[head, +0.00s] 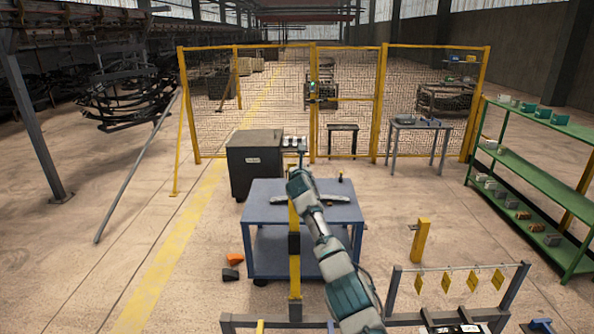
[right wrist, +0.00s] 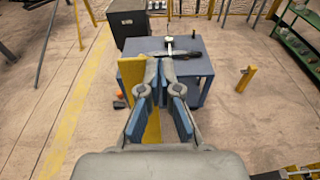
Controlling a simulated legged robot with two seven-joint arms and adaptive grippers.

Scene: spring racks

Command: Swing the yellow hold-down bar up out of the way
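The yellow hold-down bar (head: 294,268) stands upright in the head view, in front of the blue cart, with a dark band around its middle. My right arm rises from the bottom, and its gripper (head: 297,184) is at the bar's upper end. In the right wrist view the bar (right wrist: 130,78) lies beneath and left of the gripper (right wrist: 161,66). Its two fingers are close together at the tips, with nothing visible held between them. The left finger hides part of the bar. Whether they touch is unclear. My left gripper is not in view.
The blue cart (head: 259,195) carries a dark flat part. A dark cabinet (head: 246,164) stands behind it. A short yellow post (head: 421,240) and a rack with hanging yellow tags (head: 461,267) are at right. Green shelves (head: 540,174) are farther right. The floor at left is mostly clear.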

